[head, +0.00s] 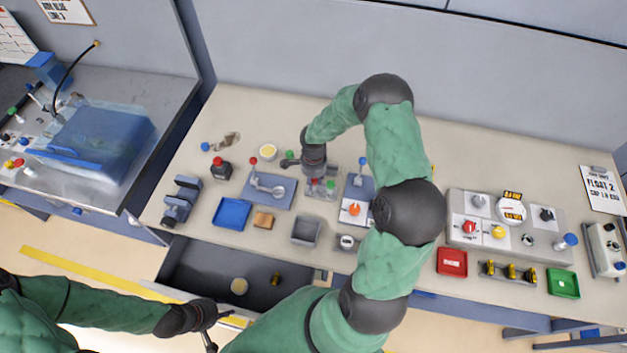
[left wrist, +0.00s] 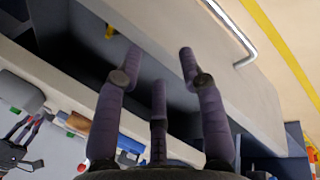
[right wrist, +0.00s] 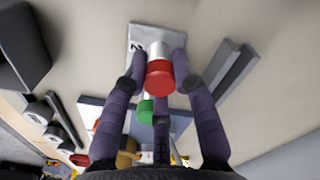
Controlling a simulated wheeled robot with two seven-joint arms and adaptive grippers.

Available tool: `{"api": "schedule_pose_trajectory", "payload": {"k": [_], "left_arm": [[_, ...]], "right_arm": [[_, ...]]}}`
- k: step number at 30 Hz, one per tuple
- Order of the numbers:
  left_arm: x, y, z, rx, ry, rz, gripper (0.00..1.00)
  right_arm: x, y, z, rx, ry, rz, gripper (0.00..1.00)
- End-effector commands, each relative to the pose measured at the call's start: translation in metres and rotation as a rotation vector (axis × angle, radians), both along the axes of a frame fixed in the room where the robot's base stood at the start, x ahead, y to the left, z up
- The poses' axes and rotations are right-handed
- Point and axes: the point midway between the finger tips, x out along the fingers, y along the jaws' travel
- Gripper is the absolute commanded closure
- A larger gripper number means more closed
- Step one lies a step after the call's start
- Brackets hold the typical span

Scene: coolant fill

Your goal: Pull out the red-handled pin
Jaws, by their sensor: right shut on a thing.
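The red handle (right wrist: 160,76) sits on a silver body between the fingers of my right gripper (right wrist: 158,60) in the right wrist view. That gripper is shut on it, with a finger at each side. In the head view my right gripper (head: 316,172) points down at a small block on the bench, with red and green bits showing beneath it. The gripper partly hides the spot, and the pin's shaft cannot be made out. My left gripper (head: 208,322) is open and empty near the front of the open drawer; its spread fingers show in the left wrist view (left wrist: 158,62).
An open drawer (head: 200,272) juts out below the bench front. Around my right gripper stand a red-knobbed lever plate (head: 283,188), a blue tray (head: 232,213), a grey bin (head: 306,232) and an orange-knobbed plate (head: 355,209). A control panel (head: 540,243) stands at right.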

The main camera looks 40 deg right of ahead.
Motion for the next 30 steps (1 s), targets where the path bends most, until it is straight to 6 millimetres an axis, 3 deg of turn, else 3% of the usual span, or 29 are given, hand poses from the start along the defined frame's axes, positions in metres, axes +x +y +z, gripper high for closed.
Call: {"api": "schedule_pose_trajectory", "payload": {"k": [14, 30], "left_arm": [[0.0, 0.0, 0.001, 0.0, 0.0, 0.0, 0.6], [0.0, 0.0, 0.011, 0.0, 0.0, 0.0, 0.6]], "right_arm": [[0.0, 0.0, 0.003, 0.0, 0.0, 0.0, 0.94], [0.0, 0.0, 0.025, -0.001, 0.0, 0.001, 0.94]]}}
